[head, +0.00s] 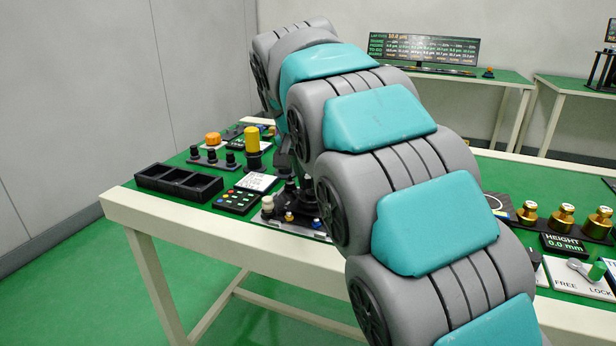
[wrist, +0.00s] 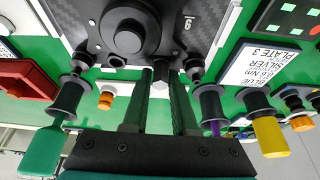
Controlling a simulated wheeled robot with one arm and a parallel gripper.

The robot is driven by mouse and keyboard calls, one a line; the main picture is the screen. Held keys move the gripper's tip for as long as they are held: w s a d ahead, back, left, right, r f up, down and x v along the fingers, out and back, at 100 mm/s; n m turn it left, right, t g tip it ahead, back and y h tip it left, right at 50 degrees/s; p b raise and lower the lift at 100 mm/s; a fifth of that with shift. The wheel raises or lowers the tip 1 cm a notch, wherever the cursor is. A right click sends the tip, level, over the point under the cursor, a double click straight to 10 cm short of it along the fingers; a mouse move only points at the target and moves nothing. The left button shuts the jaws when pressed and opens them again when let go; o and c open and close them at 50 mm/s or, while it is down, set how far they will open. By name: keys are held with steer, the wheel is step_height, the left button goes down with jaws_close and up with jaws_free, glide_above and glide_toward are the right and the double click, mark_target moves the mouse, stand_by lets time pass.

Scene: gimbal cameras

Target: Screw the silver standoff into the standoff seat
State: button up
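In the wrist view, my gripper (wrist: 161,78) has its two dark fingers on either side of a small silver-grey hex piece, apparently the silver standoff (wrist: 162,71). They appear to touch its sides, with little gap. The standoff seat cannot be made out, and whether the threads are engaged cannot be told.
Yellow (wrist: 268,135) and green (wrist: 42,145) handled tools stand near the fingers. A printed card (wrist: 257,70) mentions silver and 0.6 Nm. In the head view, a black tray (head: 178,180), a button box (head: 236,201) and brass weights (head: 563,216) stand on the green table.

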jaws_close()
steer(key=shift+o, duration=1.5)
jaws_free()
